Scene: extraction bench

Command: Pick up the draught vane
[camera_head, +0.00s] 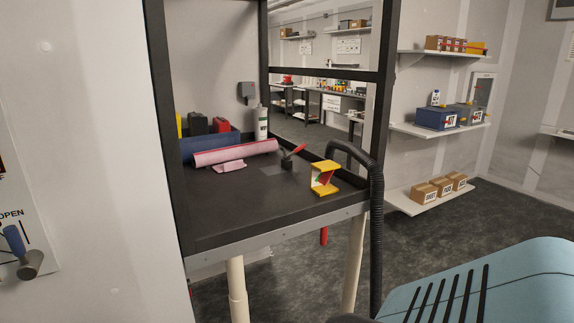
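A small yellow bracket-shaped frame with a red and green part inside (323,179) stands at the front right of the dark bench top (235,217). It looks most like the draught vane, but I cannot be sure. Just behind it to the left is a small dark block with a red lever-like part (296,151). Neither of my grippers is in view, and nothing is seen touching the yellow frame.
A pink roll (235,152) lies before a blue bin (208,147). A white bottle (261,124) stands behind. Dark frame posts and a black ribbed hose (376,215) border the bench. A lever (20,250) is on the left panel. The front bench top is clear.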

